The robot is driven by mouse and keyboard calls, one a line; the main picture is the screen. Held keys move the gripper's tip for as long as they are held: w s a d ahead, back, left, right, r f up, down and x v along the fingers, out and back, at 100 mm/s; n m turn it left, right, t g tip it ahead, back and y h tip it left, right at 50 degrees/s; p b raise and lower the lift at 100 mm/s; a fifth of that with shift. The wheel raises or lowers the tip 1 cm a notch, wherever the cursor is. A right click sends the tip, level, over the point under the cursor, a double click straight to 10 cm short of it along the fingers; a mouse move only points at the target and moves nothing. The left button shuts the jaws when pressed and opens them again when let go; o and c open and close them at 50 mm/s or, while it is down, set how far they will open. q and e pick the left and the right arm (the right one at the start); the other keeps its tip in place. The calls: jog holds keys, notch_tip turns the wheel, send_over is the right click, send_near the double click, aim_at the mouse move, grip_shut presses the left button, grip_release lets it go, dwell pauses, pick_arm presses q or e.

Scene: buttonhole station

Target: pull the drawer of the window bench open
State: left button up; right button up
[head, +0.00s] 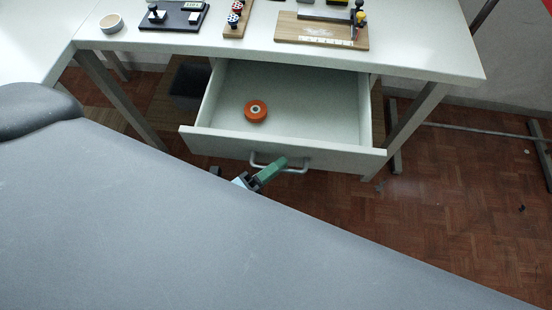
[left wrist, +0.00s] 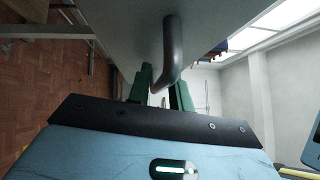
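The drawer (head: 290,148) of the white bench (head: 420,50) stands well out from under the bench top, its inside showing. A grey bar handle (head: 297,170) is on its front. The exact contact is partly hidden. My right gripper is not in view.
An orange ring-shaped roll (head: 256,110) lies in the drawer. A round white dish (head: 111,23), a dark board (head: 174,16) and a wooden board (head: 320,32) with small parts stand on the bench top. A dark bin (head: 188,85) is below. The parquet floor (head: 450,200) at right is mostly clear.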

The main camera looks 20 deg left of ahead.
pick_arm(q)
jog(key=shift+o, duration=1)
jog(key=v, duration=0.8)
jog(key=shift+b, duration=0.45)
